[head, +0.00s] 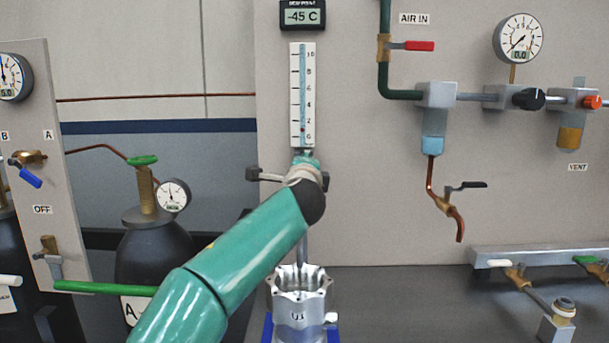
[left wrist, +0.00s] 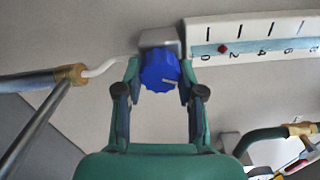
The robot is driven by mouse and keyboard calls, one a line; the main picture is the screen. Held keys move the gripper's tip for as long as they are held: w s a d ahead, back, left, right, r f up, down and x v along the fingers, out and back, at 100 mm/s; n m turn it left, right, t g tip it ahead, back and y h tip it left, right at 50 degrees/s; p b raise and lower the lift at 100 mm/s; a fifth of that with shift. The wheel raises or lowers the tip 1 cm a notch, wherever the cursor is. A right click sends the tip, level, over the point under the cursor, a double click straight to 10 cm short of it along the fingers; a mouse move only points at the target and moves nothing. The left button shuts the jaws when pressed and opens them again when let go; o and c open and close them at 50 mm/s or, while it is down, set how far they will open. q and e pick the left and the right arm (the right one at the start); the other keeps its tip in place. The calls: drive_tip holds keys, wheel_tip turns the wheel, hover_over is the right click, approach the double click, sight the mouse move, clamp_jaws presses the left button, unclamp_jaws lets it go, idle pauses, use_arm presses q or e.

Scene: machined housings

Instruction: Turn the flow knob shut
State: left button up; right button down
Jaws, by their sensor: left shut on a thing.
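The blue flow knob (left wrist: 158,72) shows in the left wrist view, with a pale mark line on its face. It sits at the bottom end of the white flow meter (head: 302,90), whose scale also shows in the left wrist view (left wrist: 262,36). The red float (left wrist: 223,48) stands between 0 and 2. My left gripper (left wrist: 160,70) is shut on the knob, one finger on each side. In the head view my green left arm hides the knob and most of the gripper. My right gripper is in neither view.
A machined housing (head: 299,291) marked U1 stands below the flow meter, close beside my left arm. A dew point display (head: 303,16) reads -45 C above. A red-handled AIR IN valve (head: 405,45) and a gauge (head: 518,38) are at right. A dark cylinder (head: 153,255) stands left.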

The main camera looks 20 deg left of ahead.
use_arm(q)
drive_tip(key=n, duration=0.1)
drive_tip(key=n+b, duration=0.1)
drive_tip(key=n, duration=0.2)
drive_tip(key=shift+w+f+n, duration=0.1)
drive_tip(key=shift+f+n, duration=0.2)
drive_tip(key=shift+n, duration=0.1)
drive_tip(key=shift+b, duration=0.3)
drive_tip(key=o, duration=1.1)
drive_tip(key=shift+a, duration=0.1)
drive_tip(key=shift+o, duration=0.2)
drive_tip(key=shift+r, duration=0.15)
drive_tip(key=shift+s+r, duration=0.1)
drive_tip(key=shift+s, duration=0.1)
drive_tip(key=shift+v, duration=0.75)
drive_tip(key=v, duration=1)
drive_tip(key=shift+s, duration=0.1)
